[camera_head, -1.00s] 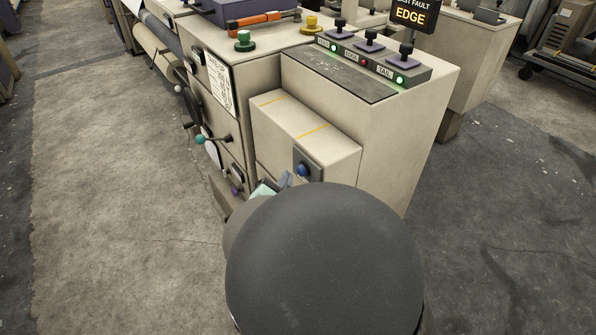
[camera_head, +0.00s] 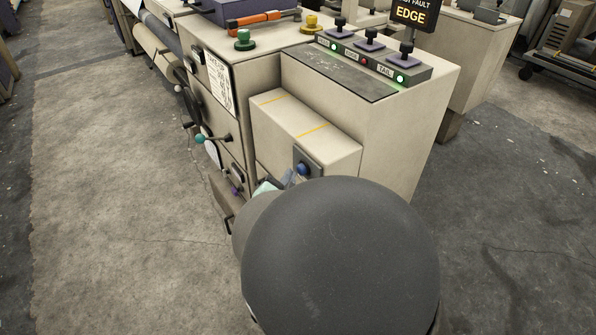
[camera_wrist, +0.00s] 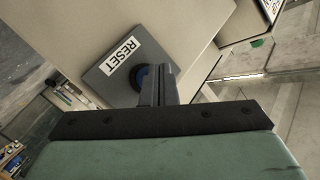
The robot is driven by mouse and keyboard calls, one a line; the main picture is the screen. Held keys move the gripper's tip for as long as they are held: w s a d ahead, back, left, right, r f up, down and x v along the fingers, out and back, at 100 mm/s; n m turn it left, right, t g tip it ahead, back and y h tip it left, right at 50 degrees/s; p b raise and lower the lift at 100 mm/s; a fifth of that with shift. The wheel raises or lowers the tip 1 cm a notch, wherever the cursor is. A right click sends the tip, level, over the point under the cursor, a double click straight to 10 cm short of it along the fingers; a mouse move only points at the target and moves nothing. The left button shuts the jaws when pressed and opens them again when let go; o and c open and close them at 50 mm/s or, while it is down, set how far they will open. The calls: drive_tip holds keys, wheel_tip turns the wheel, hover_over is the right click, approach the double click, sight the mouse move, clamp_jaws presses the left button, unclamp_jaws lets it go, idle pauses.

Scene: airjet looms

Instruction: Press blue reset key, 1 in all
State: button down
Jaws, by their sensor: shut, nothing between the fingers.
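The blue reset key (camera_head: 303,169) sits on a dark plate (camera_head: 298,155) on the end face of a low beige box. In the wrist view the blue key (camera_wrist: 142,77) is partly hidden behind my fingers, next to a white "RESET" label (camera_wrist: 123,54). My gripper (camera_wrist: 160,82) is shut and empty, with its fingertips right in front of the key's edge. I cannot tell whether they touch it. In the head view my gripper (camera_head: 289,178) shows only in part, just lower left of the key, with my arm hiding the rest.
The top panel of the beige machine holds several dark knobs (camera_head: 370,38) and lit lamps. A green button (camera_head: 244,40), a yellow button (camera_head: 311,23) and an orange-handled tool (camera_head: 260,19) are on the machine's top. A teal-tipped lever (camera_head: 202,139) sticks out at the left.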

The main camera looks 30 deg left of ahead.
drive_tip(key=shift+w+d, duration=0.3)
drive_tip(key=shift+w, duration=0.25)
idle(0.6)
drive_tip(key=shift+s+a, duration=0.1)
drive_tip(key=shift+s, duration=0.05)
drive_tip(key=shift+s+a, duration=0.35)
drive_tip(key=shift+s, duration=0.4)
drive_tip(key=shift+s+a+p, duration=0.1)
drive_tip(key=shift+s+a, duration=0.3)
drive_tip(key=shift+s, duration=0.35)
drive_tip(key=shift+s+a+p, duration=0.15)
drive_tip(key=shift+s+a, duration=0.25)
drive_tip(key=shift+s, duration=0.3)
drive_tip(key=shift+s+a+p, duration=0.1)
drive_tip(key=shift+s+a, duration=0.3)
drive_tip(key=shift+s, duration=0.35)
